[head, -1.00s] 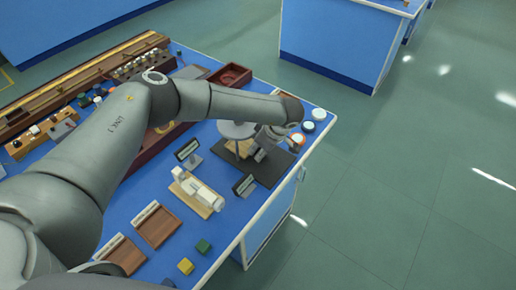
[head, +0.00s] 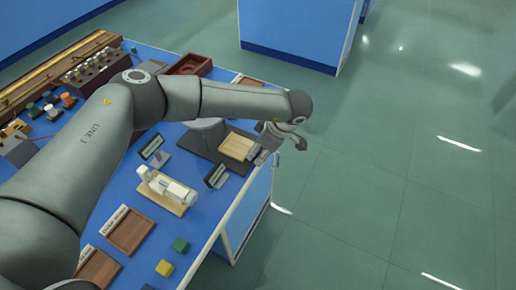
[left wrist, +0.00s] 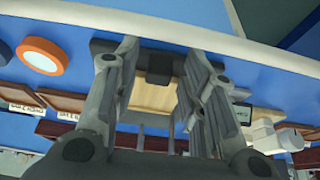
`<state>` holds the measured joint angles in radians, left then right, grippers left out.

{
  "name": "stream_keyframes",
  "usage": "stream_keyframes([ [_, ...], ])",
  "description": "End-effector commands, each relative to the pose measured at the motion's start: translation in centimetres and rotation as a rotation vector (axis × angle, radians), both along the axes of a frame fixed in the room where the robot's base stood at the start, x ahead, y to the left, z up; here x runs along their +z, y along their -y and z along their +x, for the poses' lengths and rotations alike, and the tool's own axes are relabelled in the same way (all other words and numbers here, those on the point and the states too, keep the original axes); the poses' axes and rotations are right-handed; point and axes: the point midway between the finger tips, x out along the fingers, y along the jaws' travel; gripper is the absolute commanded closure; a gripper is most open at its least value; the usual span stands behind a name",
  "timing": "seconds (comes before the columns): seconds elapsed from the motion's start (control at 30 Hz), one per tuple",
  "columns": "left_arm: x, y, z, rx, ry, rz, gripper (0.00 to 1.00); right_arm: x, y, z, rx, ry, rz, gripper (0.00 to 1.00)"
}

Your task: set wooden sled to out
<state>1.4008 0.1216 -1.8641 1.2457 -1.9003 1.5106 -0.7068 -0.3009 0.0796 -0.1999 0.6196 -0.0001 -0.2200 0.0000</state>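The wooden sled (head: 237,147) is a pale wood plate on a dark base (head: 203,139). It sticks out to the right from beside a grey round disc (head: 208,123). My left gripper (head: 287,142) is just right of the sled, at the table's edge. In the left wrist view, its two fingers (left wrist: 160,62) are spread, with a gap on either side of a dark block (left wrist: 159,69) at the sled's end. The pale sled (left wrist: 153,97) shows behind that block. My right gripper is not in view.
A white cylinder on a wooden stand (head: 168,190) and small sign plates (head: 216,175) are nearby. Open floor lies right of the table.

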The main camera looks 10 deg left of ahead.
Motion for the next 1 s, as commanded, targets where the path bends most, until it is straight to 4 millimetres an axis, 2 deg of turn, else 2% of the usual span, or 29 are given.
stream_keyframes([
  [0.37,0.5,-0.1,0.1,0.002,0.002,0.004,0.57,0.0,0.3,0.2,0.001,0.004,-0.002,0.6],
  [0.47,1.6,0.4,0.0,0.001,0.005,0.003,0.57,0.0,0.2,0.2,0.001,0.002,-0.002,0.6],
  [0.8,8.1,3.0,-0.9,0.0,0.004,0.003,0.57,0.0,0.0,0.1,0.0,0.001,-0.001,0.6],
  [1.0,10.5,4.0,-1.4,0.001,0.001,0.003,0.57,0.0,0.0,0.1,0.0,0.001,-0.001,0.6],
])
